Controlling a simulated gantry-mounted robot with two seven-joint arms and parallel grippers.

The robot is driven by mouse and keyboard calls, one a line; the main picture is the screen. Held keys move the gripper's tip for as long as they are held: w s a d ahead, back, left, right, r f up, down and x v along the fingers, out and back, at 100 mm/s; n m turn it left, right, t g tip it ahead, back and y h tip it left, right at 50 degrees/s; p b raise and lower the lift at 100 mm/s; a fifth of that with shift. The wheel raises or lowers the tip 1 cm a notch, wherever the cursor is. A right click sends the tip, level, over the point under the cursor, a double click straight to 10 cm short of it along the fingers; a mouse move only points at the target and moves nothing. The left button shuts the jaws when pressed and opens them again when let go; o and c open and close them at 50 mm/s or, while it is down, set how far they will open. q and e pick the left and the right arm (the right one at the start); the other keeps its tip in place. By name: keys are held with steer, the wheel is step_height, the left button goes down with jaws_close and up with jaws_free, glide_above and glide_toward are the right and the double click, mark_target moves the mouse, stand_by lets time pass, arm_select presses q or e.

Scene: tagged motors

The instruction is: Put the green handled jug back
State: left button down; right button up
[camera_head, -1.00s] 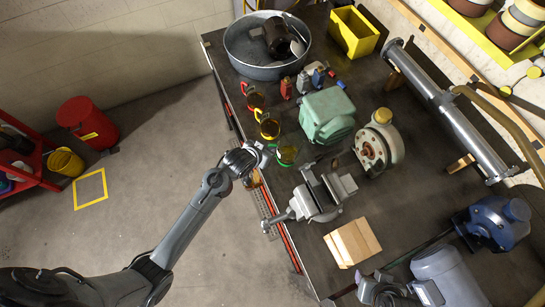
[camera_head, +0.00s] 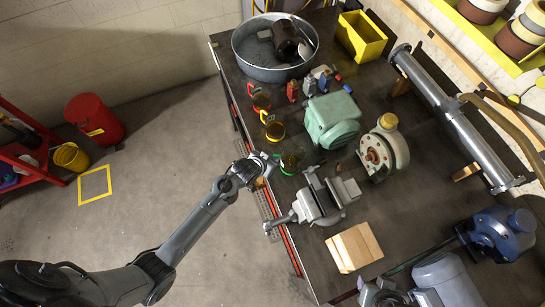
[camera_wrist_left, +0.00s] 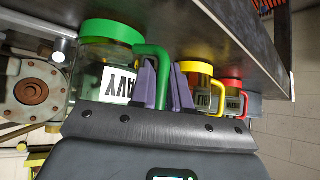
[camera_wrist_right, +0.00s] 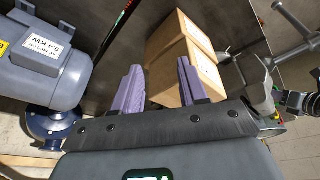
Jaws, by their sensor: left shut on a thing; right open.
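In the left wrist view this jug (camera_wrist_left: 92,52) shows a clear body, a green band and a label, inverted in the picture. My left gripper (camera_head: 266,162) is shut on its green handle, also seen in the left wrist view (camera_wrist_left: 163,84). I cannot tell whether the jug touches the bench. The yellow handled jug (camera_head: 274,130) and red handled jug (camera_head: 261,102) stand in a row beyond it.
A grey vise (camera_head: 322,198) is close to the green jug. A pale green machine casing (camera_head: 332,120) stands behind the jugs. A metal tub (camera_head: 262,68) and yellow bin (camera_head: 360,38) are at the far end. A blue motor (camera_head: 495,232) is at right.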

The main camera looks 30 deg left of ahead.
arm_select(q)
steer(key=shift+f, duration=0.1)
steer(key=c, duration=1.1)
jaws_free()
steer(key=s+a+r+g, duration=0.1)
steer(key=s+r, duration=0.3)
steer(key=s, duration=0.5)
steer(key=s+r+g+y, duration=0.1)
steer(key=s+r+g, duration=0.1)
steer(key=s+r, duration=0.3)
steer(key=s+a+r+g, duration=0.1)
steer(key=s+r, duration=0.4)
steer(key=s, duration=0.8)
steer(key=shift+a+g+y, duration=0.3)
steer(key=shift+a+g, duration=0.05)
steer(key=shift+g, duration=0.35)
steer(key=shift+r+p, duration=0.15)
steer(key=shift+p, duration=0.2)
